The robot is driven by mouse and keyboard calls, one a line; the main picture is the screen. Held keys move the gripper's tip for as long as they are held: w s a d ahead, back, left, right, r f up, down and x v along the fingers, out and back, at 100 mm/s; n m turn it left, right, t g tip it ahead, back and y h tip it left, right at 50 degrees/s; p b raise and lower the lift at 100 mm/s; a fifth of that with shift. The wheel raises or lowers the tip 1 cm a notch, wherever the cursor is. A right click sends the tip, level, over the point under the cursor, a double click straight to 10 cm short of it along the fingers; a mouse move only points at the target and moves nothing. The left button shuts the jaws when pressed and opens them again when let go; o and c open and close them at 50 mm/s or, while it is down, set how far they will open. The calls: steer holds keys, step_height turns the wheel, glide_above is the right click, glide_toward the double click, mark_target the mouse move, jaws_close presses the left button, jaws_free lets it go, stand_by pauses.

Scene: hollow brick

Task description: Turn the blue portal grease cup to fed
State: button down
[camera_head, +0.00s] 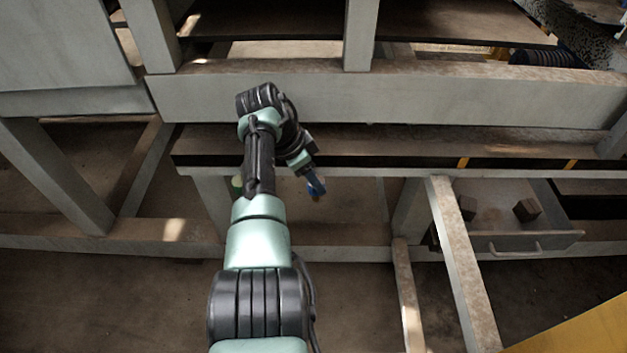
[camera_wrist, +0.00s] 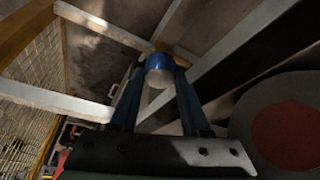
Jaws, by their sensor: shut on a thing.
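The blue grease cup (camera_wrist: 159,64), a short cylinder with a pale grey face, shows at the top centre of the wrist view. My gripper (camera_wrist: 161,75) has its two blue fingers on either side of the cup and is shut on it. In the head view my gripper (camera_head: 316,187) is small, below the long grey beam near the middle. The cup cannot be told apart from the blue fingers there. Any marking for its turned position is too small to read.
A grey beam (camera_head: 400,98) and a dark shelf edge (camera_head: 400,158) run across above my gripper. A slanted post (camera_head: 462,265) stands to the right. Beyond it, an open drawer (camera_head: 548,243) holds dark blocks (camera_head: 527,209). A red-centred disc (camera_wrist: 290,136) is at the wrist view's right.

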stand_by(0.3)
steer(key=shift+c, duration=1.9)
jaws_free()
steer(key=p+v, duration=0.4)
steer(key=v, duration=0.9)
